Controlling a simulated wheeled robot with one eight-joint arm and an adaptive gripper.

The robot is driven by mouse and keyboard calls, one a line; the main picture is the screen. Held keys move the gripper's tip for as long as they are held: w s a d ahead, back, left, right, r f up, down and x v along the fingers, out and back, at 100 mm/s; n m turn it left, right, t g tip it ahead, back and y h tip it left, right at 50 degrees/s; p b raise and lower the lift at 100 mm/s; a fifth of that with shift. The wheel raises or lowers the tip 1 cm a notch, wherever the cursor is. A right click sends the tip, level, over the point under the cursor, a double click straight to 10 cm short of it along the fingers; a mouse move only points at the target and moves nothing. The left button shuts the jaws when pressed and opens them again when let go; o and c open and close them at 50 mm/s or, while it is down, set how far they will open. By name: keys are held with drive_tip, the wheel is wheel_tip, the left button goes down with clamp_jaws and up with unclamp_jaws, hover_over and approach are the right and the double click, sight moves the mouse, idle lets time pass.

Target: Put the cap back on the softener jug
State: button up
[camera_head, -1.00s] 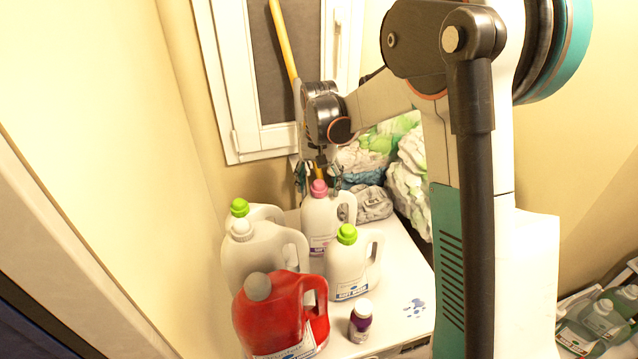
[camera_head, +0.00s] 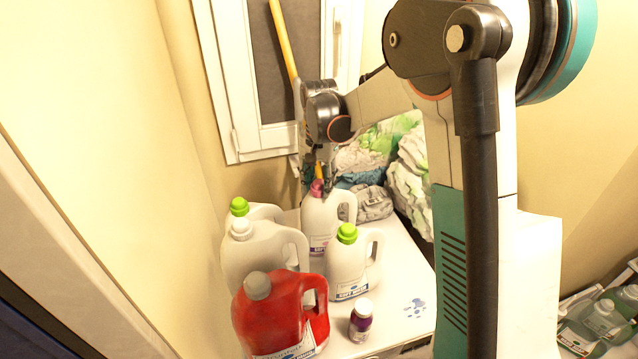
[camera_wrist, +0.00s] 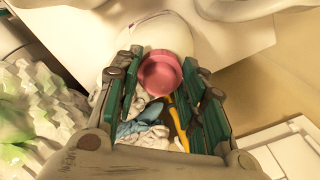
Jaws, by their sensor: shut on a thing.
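The white jug (camera_head: 320,218) with a purple-pink label stands at the back of the white top, its handle to the right. A pink cap (camera_head: 317,188) is at its mouth; I cannot tell whether it is seated. In the wrist view the round pink cap (camera_wrist: 161,73) lies between my fingertips, with the white jug body (camera_wrist: 160,33) beyond it. My gripper (camera_wrist: 162,68) is shut on the cap, one finger on each side. In the head view my gripper (camera_head: 322,180) is above the jug, its fingers partly hard to see.
Close by stand a green-capped white jug (camera_head: 346,268), a white-capped jug (camera_head: 255,255), another green-capped jug (camera_head: 262,211) and a red jug (camera_head: 270,318). A small purple bottle (camera_head: 361,322) is in front. Crumpled laundry (camera_head: 368,203) lies behind.

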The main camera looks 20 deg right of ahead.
drive_tip(key=m, duration=0.6)
drive_tip(key=shift+f+b, duration=0.1)
drive_tip(key=shift+b, duration=0.3)
drive_tip(key=m, duration=0.5)
drive_tip(key=shift+m, duration=0.3)
drive_tip(key=o, duration=1.1)
drive_tip(key=shift+o, duration=0.2)
drive_tip(key=shift+o, duration=1.1)
